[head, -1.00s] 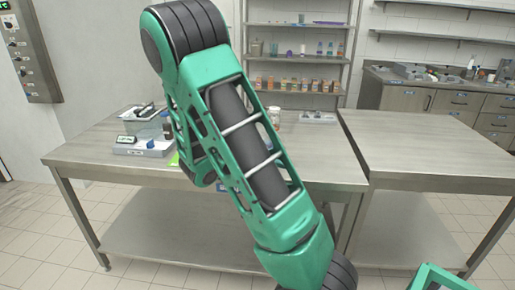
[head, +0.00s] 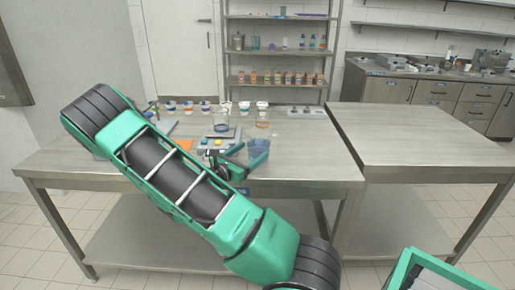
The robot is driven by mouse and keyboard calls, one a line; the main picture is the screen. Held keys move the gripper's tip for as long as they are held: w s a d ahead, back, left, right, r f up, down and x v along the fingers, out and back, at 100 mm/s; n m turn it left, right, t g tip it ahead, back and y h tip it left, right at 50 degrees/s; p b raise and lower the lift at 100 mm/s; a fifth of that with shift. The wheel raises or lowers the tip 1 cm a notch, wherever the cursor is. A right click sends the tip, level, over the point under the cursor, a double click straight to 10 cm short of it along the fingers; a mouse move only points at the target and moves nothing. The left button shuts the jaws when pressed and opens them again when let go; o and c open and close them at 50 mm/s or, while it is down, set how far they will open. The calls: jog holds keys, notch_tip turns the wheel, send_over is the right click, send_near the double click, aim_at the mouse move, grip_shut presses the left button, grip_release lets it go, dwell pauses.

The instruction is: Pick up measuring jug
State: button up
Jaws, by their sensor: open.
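A bluish clear container (head: 259,152), which looks like the measuring jug, stands upright near the front edge of the left steel table. My gripper (head: 240,158) is open just left of it, with its fingers pointing toward it. The fingertips are very close to its side or overlap it in the picture; I cannot tell whether they touch or are around it. My arm crosses the lower left of the view and hides part of the table front.
The table's right part and the right table (head: 410,135) are clear.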

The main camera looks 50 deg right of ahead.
jog(key=shift+w+d+f, duration=0.1)
jog(key=shift+w+d, duration=0.15)
jog(key=shift+d, duration=1.25)
jog(key=shift+w+d+f, duration=0.1)
jog(key=shift+w+d, duration=0.1)
jog(key=shift+d, duration=1.3)
jog(key=shift+r, duration=0.1)
jog(key=c, duration=1.1)
jog(key=shift+r, duration=0.15)
